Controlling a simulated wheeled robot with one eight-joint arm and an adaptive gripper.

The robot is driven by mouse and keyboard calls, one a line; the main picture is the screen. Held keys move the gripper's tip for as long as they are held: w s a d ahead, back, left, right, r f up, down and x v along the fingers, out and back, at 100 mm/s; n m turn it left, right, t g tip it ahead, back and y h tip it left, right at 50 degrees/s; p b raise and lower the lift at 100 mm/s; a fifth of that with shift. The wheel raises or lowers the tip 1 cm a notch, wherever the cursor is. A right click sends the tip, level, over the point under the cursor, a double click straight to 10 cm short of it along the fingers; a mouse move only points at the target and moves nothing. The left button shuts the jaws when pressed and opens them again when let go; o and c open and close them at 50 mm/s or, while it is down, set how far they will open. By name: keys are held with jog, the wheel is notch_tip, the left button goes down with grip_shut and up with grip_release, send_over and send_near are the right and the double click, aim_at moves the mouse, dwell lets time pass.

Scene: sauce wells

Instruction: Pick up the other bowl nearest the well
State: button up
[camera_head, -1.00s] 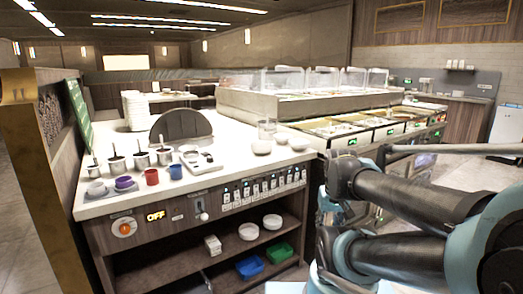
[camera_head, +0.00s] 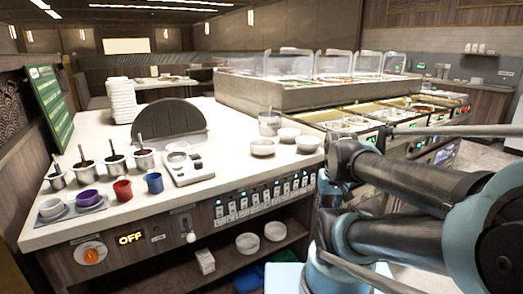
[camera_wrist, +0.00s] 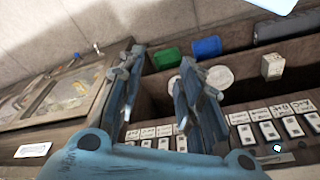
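In the head view, three white bowls stand on the counter's right end: a front-left bowl (camera_head: 262,147), a back bowl (camera_head: 288,134) and a right bowl (camera_head: 307,143). Several metal sauce wells with ladles stand at the counter's left, among them the rightmost well (camera_head: 145,158). Two more white bowls, a left shelf bowl (camera_head: 247,243) and a right shelf bowl (camera_head: 275,231), sit on the shelf below. My gripper (camera_wrist: 160,64) is open in the wrist view, nothing visible between its fingers. Beyond it are two shelf bowls, one clear (camera_wrist: 220,76), one partly hidden by a finger.
A red cup (camera_head: 122,191), blue cup (camera_head: 154,183) and purple cup (camera_head: 88,198) line the counter's front left. A clear container (camera_head: 269,123) stands beside the counter bowls. A glass-topped food bar (camera_head: 300,88) lies behind.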

jog(key=o, duration=0.8)
jog(key=shift+s+a+r, duration=0.1)
jog(key=shift+s+r, duration=0.2)
jog(key=shift+r, duration=0.2)
jog(key=o, duration=0.8)
jog(key=w+r, duration=0.2)
jog(key=r, duration=0.1)
jog(key=shift+a+m, duration=0.4)
notch_tip(320, 180, up, 22)
jog(key=m+g+y, duration=0.1)
jog(key=m+g, duration=0.2)
jog(key=m, duration=0.8)
send_over(263, 146)
jog(key=s+d, duration=0.2)
jog(key=f, duration=0.3)
jog(key=a+f, duration=0.1)
jog(key=f, duration=0.7)
jog(key=shift+s+a, duration=0.2)
jog(key=shift+s, duration=0.2)
jog(key=shift+s+a+f, duration=0.1)
jog(key=shift+s+f, duration=0.05)
jog(key=shift+f, duration=0.75)
jog(key=shift+s+a+f, duration=0.15)
jog(key=shift+s+f, duration=0.05)
jog(key=shift+f, duration=0.65)
jog(key=shift+s+a+f, duration=0.1)
jog(key=shift+s+f, duration=0.05)
jog(key=shift+f, duration=0.75)
